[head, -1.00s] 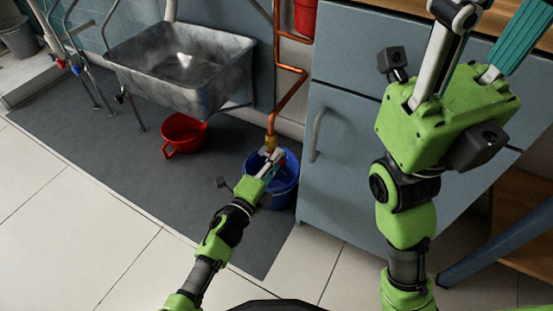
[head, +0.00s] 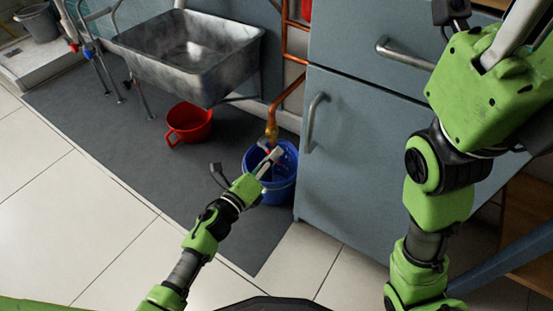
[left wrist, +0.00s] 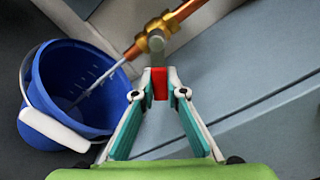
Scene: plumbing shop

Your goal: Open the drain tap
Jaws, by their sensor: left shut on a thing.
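The drain tap is a brass valve (left wrist: 157,34) at the lower end of a copper pipe (head: 286,92); the head view shows its brass body (head: 271,132) above a blue bucket (head: 284,186). In the left wrist view its red handle (left wrist: 160,84) sits between my fingertips. My left gripper (head: 268,160) is shut on that handle. A thin pale stream (left wrist: 104,78) runs from the tap into the bucket, which also shows in the left wrist view (left wrist: 48,84). My right gripper (head: 520,35) is raised at the upper right; its fingertips are cut off by the frame.
A metal sink (head: 190,55) stands left of the pipe, with a red tub (head: 189,124) on the grey mat (head: 100,130) below. A blue-grey cabinet (head: 350,170) stands close right of the bucket. The tiled floor (head: 60,210) in front is clear.

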